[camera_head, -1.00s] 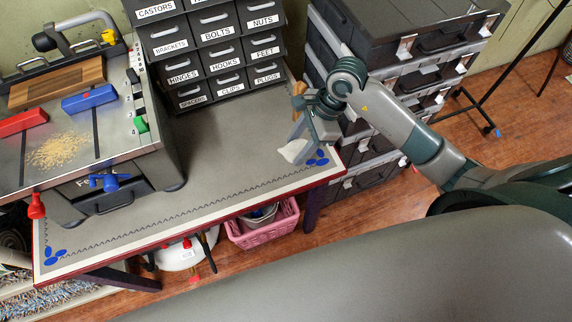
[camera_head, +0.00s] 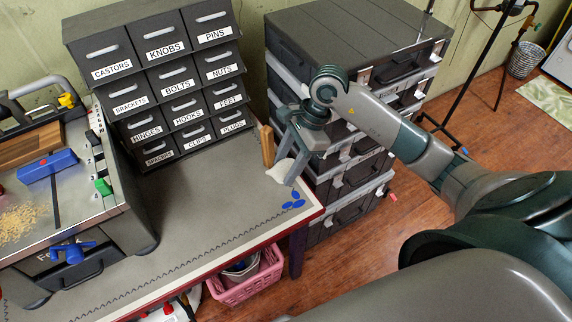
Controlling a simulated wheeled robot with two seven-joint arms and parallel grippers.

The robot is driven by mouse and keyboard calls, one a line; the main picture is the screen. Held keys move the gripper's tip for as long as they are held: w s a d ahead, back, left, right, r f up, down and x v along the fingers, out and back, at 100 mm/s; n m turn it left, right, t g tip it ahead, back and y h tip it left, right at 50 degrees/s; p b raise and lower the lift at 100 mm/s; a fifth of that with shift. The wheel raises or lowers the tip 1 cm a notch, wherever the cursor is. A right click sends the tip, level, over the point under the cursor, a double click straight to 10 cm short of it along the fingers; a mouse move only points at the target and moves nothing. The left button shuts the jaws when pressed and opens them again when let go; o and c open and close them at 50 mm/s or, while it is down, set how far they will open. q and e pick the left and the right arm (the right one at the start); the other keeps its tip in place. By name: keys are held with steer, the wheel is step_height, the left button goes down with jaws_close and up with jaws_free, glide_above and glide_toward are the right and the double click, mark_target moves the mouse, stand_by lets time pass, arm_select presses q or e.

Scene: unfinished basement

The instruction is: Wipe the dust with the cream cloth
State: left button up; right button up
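The cream cloth (camera_head: 281,172) lies crumpled near the right end of the workbench (camera_head: 205,210), above the blue corner marking. My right gripper (camera_head: 291,164) points down at the cloth, its fingers apart around or just beside it; a firm grip is not visible. The dust, a loose pale heap (camera_head: 20,222), lies on the grey bed of the bench machine (camera_head: 95,208) at the far left. My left gripper is out of view.
Labelled drawers (camera_head: 165,85) stand at the back of the bench. An upright wooden piece (camera_head: 267,146) is close beside my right gripper. Dark stacked cases (camera_head: 350,45) stand behind my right arm. A blue block (camera_head: 48,165) and green knob (camera_head: 103,187) are by the dust.

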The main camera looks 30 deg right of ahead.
steer(key=c, duration=0.4)
steer(key=shift+w+a+r+n, duration=0.1)
steer(key=shift+a+r+n, duration=0.3)
steer(key=shift+a+n, duration=0.3)
steer(key=a+r+n+g, duration=0.1)
steer(key=n, duration=0.1)
steer(key=a+r+n+g, duration=0.1)
steer(key=n, duration=0.2)
steer(key=a+r+n+g+h, duration=0.1)
steer(key=a+n, duration=0.1)
steer(key=shift+s+r, duration=0.25)
steer(key=shift+r, duration=0.1)
step_height(320, 180, up, 6)
steer(key=s+d+n+g+h, duration=0.2)
steer(key=n+h, duration=0.1)
steer(key=n, duration=0.7)
steer(key=shift+n+h, duration=0.3)
steer(key=shift+n, duration=0.1)
steer(key=shift+s+f, duration=0.1)
